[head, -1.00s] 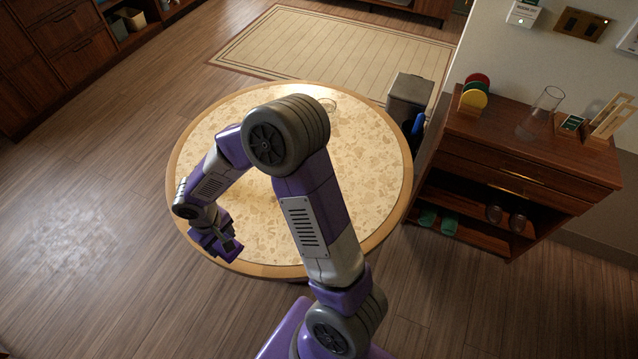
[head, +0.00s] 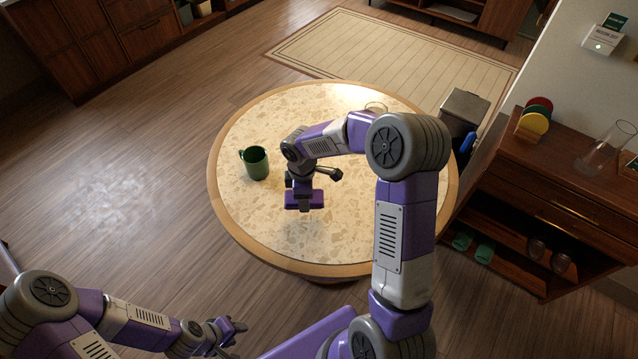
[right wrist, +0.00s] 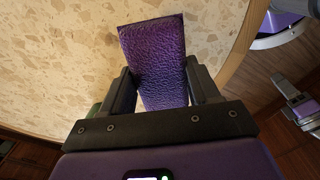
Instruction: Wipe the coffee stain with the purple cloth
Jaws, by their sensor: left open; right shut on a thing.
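The purple cloth (right wrist: 152,62) is held between the fingers of my right gripper (right wrist: 160,85) and reaches out past them over the tabletop. In the head view my right gripper (head: 304,202) is over the near middle of the round speckled table (head: 270,225). I cannot tell there whether the cloth touches the table. My left gripper (head: 236,330) is open and empty, low in front of the table at the lower left. I cannot make out the coffee stain; my right arm and gripper cover part of the tabletop.
A green mug (head: 256,163) stands on the table left of my right gripper. A clear round glass item (head: 376,108) is near the far edge. A wooden cabinet (head: 545,195) and a grey bin (head: 464,108) stand to the right. The table's left front is clear.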

